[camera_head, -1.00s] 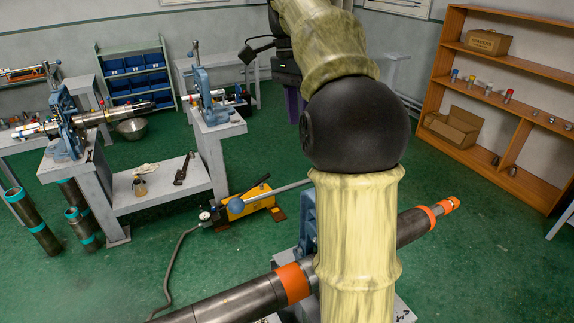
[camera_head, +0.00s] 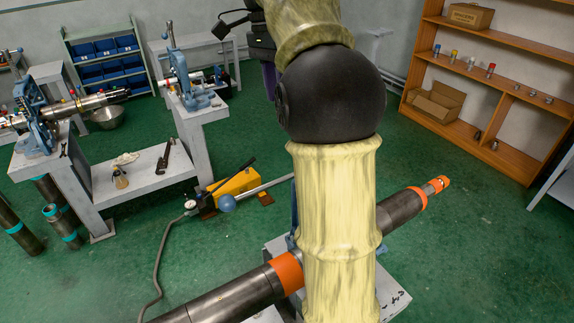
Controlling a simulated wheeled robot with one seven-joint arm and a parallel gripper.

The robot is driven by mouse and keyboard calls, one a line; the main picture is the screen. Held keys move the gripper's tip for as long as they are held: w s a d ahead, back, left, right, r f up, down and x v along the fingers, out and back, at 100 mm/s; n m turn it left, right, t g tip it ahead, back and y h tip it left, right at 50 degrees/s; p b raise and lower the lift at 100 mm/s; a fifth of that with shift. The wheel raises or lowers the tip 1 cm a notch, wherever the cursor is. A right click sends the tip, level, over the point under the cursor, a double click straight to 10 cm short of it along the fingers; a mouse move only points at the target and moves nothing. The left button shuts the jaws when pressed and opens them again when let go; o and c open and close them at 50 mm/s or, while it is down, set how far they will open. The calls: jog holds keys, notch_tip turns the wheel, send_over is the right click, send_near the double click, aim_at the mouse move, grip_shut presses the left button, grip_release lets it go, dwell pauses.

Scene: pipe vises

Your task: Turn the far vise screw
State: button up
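Several blue pipe vises are in view. One vise (camera_head: 181,75) stands on the end of a grey bench near the back, its screw and upright handle (camera_head: 171,36) on top. Another vise (camera_head: 33,122) at the left bench holds a long metal pipe (camera_head: 92,103). The nearest vise is mostly hidden behind my arm and holds a dark pipe with orange bands (camera_head: 225,298). My arm rises through the middle of the picture. The dark wrist end of my arm (camera_head: 260,42) shows at the top, apart from the vises in the picture. The fingertips cannot be made out.
A yellow pump (camera_head: 235,184) with a hose lies on the green floor between the benches. Blue bins (camera_head: 106,70) stand on a rack behind. A wooden shelf (camera_head: 470,93) is at the right. Green floor is open right of my arm.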

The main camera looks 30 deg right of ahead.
jog(key=x, duration=1.6)
jog(key=shift+s+f+b, duration=0.15)
jog(key=shift+f+b, duration=0.15)
jog(key=shift+b, duration=0.1)
jog(key=shift+d, duration=0.1)
grip_shut()
